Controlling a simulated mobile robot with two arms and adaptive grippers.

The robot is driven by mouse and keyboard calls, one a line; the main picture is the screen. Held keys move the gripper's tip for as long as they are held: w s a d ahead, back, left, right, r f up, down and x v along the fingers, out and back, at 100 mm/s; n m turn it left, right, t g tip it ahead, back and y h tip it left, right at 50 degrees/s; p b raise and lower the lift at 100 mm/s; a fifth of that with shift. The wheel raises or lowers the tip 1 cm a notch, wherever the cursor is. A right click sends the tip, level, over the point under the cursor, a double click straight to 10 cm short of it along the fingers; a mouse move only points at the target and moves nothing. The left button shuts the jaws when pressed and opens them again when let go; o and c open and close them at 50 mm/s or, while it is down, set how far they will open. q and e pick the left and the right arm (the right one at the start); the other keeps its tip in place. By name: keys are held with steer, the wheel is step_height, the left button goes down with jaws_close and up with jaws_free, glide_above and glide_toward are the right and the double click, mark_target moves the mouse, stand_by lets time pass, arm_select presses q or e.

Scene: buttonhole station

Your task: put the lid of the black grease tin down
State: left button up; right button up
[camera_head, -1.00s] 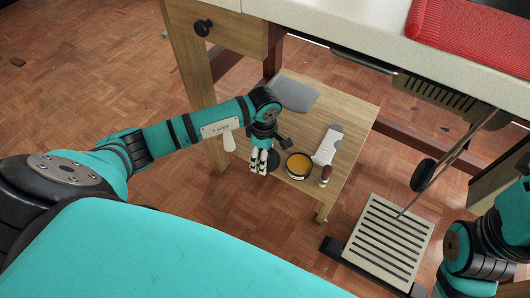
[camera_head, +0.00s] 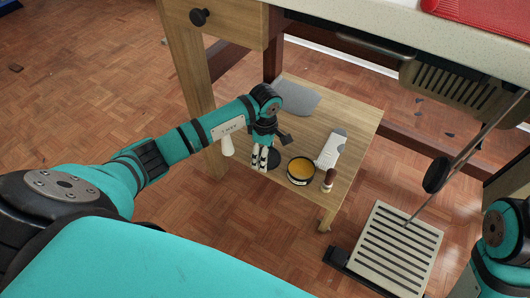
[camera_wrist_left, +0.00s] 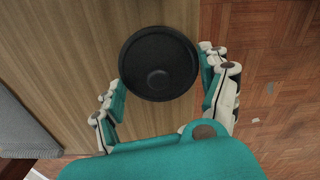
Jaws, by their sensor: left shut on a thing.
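The open grease tin (camera_head: 300,171), black with yellow-orange grease inside, stands on the small low wooden table (camera_head: 347,120). Its black round lid (camera_wrist_left: 158,63) is between the fingers of my left gripper (camera_wrist_left: 162,92) in the left wrist view, above the wooden boards. In the head view the lid (camera_head: 274,159) is a dark disc partly hidden by the fingers of my left gripper (camera_head: 261,163), just left of the tin. The left gripper is shut on the lid. I cannot tell whether the lid touches the table. My right gripper is out of view.
A grey mat (camera_head: 297,98) lies at the table's back. A pale card-like item (camera_head: 331,149) and a small brown-topped object (camera_head: 328,181) are near the tin. A slatted pedal (camera_head: 395,250) stands on the floor at the right. The larger bench (camera_head: 375,30) overhangs behind.

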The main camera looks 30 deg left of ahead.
arm_select(q)
steer(key=o, duration=0.7)
steer(key=shift+c, duration=0.2)
